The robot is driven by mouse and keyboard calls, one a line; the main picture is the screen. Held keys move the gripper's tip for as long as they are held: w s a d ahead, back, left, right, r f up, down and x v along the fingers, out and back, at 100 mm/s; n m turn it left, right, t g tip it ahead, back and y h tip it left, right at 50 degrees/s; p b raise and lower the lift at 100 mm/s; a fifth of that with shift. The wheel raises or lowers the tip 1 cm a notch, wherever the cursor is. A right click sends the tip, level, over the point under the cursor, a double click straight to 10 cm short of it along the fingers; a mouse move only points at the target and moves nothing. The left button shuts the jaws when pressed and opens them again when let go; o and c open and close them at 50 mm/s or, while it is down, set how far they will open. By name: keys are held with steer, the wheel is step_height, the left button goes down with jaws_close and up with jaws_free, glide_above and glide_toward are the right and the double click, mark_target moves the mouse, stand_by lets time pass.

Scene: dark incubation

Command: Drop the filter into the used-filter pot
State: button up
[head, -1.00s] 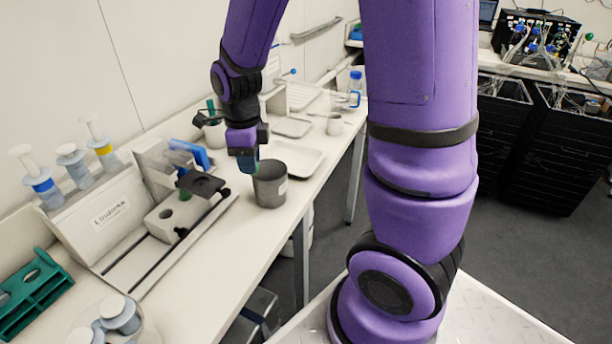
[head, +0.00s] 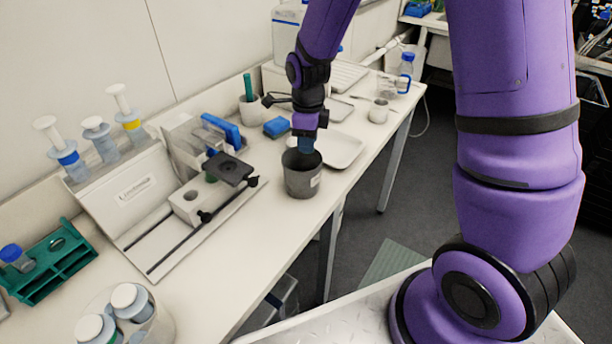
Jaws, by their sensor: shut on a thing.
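The used-filter pot appears to be the dark grey cup (head: 303,182) with a small pale label, standing upright on the bench near its front edge. My gripper (head: 307,146) points down over the pot's mouth, its blue-grey tips at or just inside the rim. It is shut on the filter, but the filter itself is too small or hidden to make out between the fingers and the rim. The inside of the pot is mostly hidden.
A white tray (head: 341,150) lies right behind the pot. A filter stand with a black plate (head: 231,168) is to the left. A blue block (head: 277,127), a cup with a green-handled tool (head: 249,108) and a green rack (head: 66,262) are also on the bench.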

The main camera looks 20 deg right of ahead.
steer(key=shift+a+f, duration=0.1)
steer(key=shift+f, duration=0.7)
steer(key=o, duration=0.9)
steer(key=shift+o, duration=0.2)
step_height(320, 180, up, 11)
steer(key=shift+f, duration=0.1)
